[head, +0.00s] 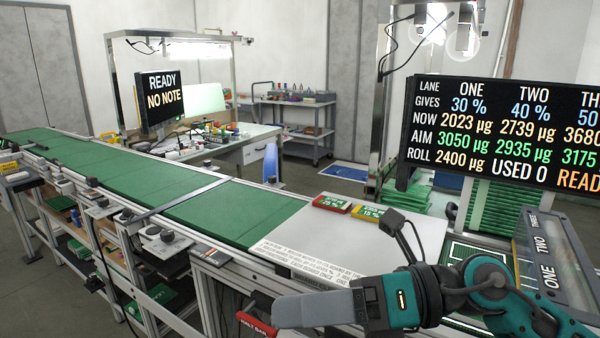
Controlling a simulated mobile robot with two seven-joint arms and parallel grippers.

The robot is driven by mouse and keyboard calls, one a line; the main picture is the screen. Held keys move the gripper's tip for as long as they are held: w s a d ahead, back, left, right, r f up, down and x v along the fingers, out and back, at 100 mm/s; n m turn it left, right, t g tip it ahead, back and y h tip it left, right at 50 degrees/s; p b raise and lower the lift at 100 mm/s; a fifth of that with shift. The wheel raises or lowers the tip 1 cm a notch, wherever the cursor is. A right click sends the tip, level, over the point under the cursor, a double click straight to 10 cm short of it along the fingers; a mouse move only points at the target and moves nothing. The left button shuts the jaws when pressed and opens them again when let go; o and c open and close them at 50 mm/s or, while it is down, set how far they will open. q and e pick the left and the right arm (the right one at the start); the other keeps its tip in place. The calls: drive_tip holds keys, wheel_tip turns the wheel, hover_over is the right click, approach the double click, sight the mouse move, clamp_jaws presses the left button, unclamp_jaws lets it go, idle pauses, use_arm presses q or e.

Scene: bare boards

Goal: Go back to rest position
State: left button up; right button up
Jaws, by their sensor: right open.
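My right gripper (290,312) reaches in from the lower right on its teal and dark arm. It points left, above the front edge of the light grey plate (330,230). It is open, and nothing shows between its fingers. One grey finger shows broadside; the other is mostly hidden behind it. My left gripper is not in view. Two small labelled blocks lie side by side on the plate, a red-edged one (332,203) marked 25 % and a yellow-edged one (368,211) marked 15 %. Both are apart from my gripper.
A long green conveyor (130,180) runs to the back left. A red halt bar (257,326) sits below my gripper. A lane screen (505,135) and a lane panel (550,262) stand at right. A small screen (160,93) reads READY NO NOTE. Green boards (505,205) are stacked behind.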

drive_tip(key=w+d+r+m+t+y, duration=0.1)
drive_tip(key=w+d+r+m+t, duration=0.15)
drive_tip(key=m+t, duration=0.6)
drive_tip(key=w+d+r+m+t+y, duration=0.1)
drive_tip(key=w+d+r+m+t, duration=0.15)
drive_tip(key=m+t, duration=0.55)
drive_tip(key=w+d+f+m+t+h, duration=0.25)
drive_tip(key=d+f+m+h, duration=0.85)
drive_tip(key=m+h, duration=0.75)
drive_tip(key=s+d+f+m+g, duration=0.2)
drive_tip(key=f+m+g, duration=0.1)
drive_tip(key=f, duration=0.2)
drive_tip(key=s+d+f+m+g, duration=0.1)
drive_tip(key=s+f+m+g, duration=0.1)
drive_tip(key=f, duration=0.3)
drive_tip(key=s+d+f+m+g, duration=0.1)
drive_tip(key=s+f+m+g, duration=0.1)
drive_tip(key=s+f+g, duration=0.5)
drive_tip(key=s+f+m+g, duration=0.25)
drive_tip(key=s+f, duration=0.25)
drive_tip(key=s, duration=0.5)
drive_tip(key=w+a+f+n+t+y, duration=0.1)
drive_tip(key=w+a+f+t, duration=0.1)
drive_tip(key=w+f+t, duration=0.5)
drive_tip(key=shift+w+a+f, duration=0.4)
drive_tip(key=shift+w+f, duration=0.05)
drive_tip(key=shift+f, duration=0.35)
